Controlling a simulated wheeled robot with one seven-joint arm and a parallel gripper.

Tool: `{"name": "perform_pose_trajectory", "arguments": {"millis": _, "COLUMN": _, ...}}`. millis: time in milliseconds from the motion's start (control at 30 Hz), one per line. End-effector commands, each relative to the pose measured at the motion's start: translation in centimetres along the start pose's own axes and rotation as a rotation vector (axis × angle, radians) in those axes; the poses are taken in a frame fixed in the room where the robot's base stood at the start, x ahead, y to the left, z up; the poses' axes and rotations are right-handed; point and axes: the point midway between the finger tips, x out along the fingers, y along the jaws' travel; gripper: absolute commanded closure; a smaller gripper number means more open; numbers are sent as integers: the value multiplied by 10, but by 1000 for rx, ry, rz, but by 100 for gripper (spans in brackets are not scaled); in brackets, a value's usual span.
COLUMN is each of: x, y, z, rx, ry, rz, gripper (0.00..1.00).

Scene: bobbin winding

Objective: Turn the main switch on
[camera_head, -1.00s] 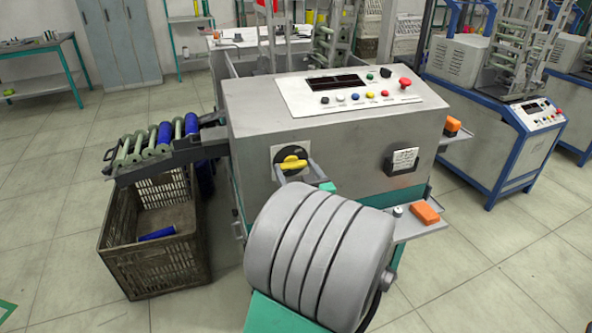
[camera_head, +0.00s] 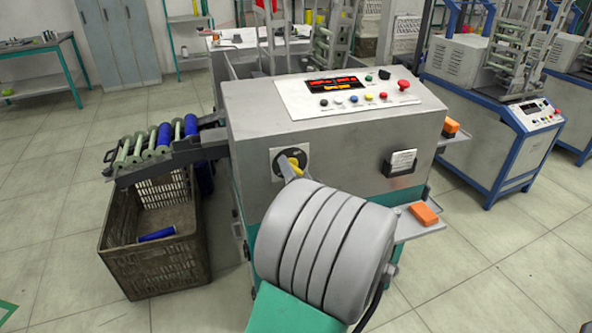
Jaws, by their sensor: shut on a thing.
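The main switch (camera_head: 297,161) is a yellow handle on a dark round dial with a pale square plate, on the front of the grey winding machine (camera_head: 350,160). Its handle stands steeply tilted and is partly hidden. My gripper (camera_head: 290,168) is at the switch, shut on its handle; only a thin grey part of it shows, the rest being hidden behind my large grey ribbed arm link. The display (camera_head: 333,85) on the machine's sloped top panel is lit with red and yellow characters.
A red mushroom button (camera_head: 404,85) and several small coloured buttons are on the top panel. A brown crate (camera_head: 155,265) with a blue bobbin (camera_head: 157,235) stands at the left under a bobbin chute (camera_head: 185,152). An orange block (camera_head: 424,214) lies on the right side shelf.

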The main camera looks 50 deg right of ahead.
Motion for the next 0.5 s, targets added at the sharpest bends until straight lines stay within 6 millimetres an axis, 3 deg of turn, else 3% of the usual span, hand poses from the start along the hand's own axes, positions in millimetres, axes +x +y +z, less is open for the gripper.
{"name": "perform_pose_trajectory", "arguments": {"millis": 500, "x": 0, "y": 0, "z": 0, "rx": 482, "ry": -3, "rz": 2, "gripper": 68}}
